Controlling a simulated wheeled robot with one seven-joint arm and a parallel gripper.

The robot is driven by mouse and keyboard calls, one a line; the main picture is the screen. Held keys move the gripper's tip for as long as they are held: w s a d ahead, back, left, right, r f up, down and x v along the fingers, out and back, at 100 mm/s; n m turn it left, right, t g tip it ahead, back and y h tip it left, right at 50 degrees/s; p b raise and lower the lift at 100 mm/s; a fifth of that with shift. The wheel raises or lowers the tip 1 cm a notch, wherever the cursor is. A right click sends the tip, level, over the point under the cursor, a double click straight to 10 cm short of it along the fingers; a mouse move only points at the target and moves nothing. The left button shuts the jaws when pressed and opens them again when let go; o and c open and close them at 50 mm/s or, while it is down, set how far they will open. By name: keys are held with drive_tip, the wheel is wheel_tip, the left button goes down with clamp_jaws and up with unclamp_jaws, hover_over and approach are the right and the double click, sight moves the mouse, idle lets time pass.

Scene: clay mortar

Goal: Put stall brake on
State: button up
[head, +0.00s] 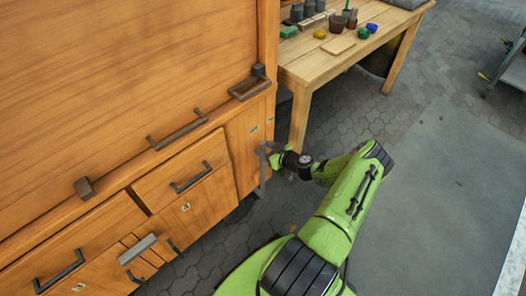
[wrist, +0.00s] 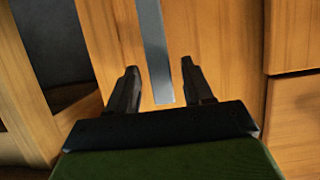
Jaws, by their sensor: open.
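The wooden stall (head: 120,70) fills the left of the head view, with drawers and dark handles on its front. A flat grey metal bar (head: 262,172), which looks like the brake lever, hangs upright at the stall's right end. My gripper (head: 270,152) is at this bar. In the wrist view the bar (wrist: 154,45) comes down from the top, and its lower end lies between the two open fingers of my gripper (wrist: 160,68). There is a gap on each side, and neither finger visibly touches it. Wood panels lie behind it.
A wooden table (head: 345,48) with pots and coloured blocks stands behind, right of the stall. A light grey handle (head: 137,249) is low on the stall front. Paved floor (head: 430,190) to the right is largely clear. A metal frame (head: 510,72) stands at the far right.

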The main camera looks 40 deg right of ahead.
drive_tip(key=shift+x, duration=0.85)
drive_tip(key=shift+c, duration=0.3)
clamp_jaws()
